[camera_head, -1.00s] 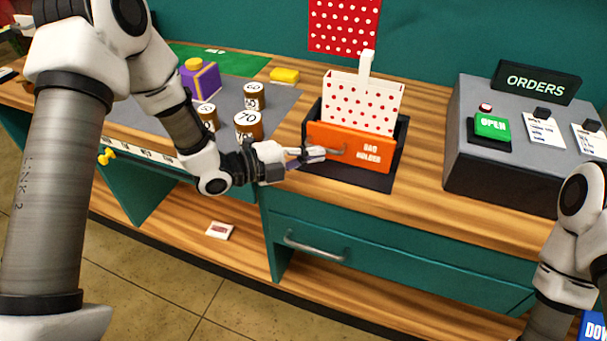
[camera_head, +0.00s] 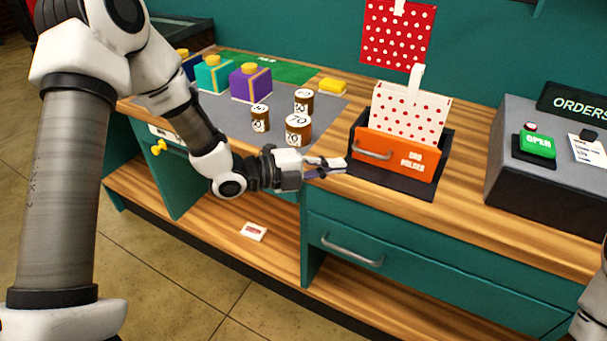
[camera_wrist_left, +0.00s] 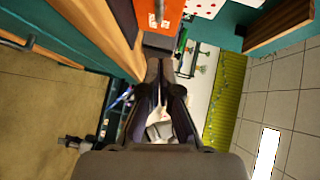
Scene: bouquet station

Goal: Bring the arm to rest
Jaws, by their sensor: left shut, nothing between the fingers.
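My left arm comes in from the left in the head view. Its gripper (camera_head: 328,167) is shut and empty, held above the counter's front edge, just left of the orange bag holder (camera_head: 398,155). In the left wrist view the two dark fingers (camera_wrist_left: 160,75) lie close together with nothing between them. A white bag with red dots (camera_head: 411,113) stands upright in the bag holder. My right arm shows only as a sliver at the lower right edge; its gripper is out of the picture.
Several brown labelled jars (camera_head: 298,129) stand on the grey mat (camera_head: 228,112), with a purple box (camera_head: 250,83) and a teal box (camera_head: 214,75) behind. A yellow block (camera_head: 333,86) lies near the back. The grey orders console (camera_head: 507,165) stands at right. A drawer handle (camera_head: 352,252) juts out below.

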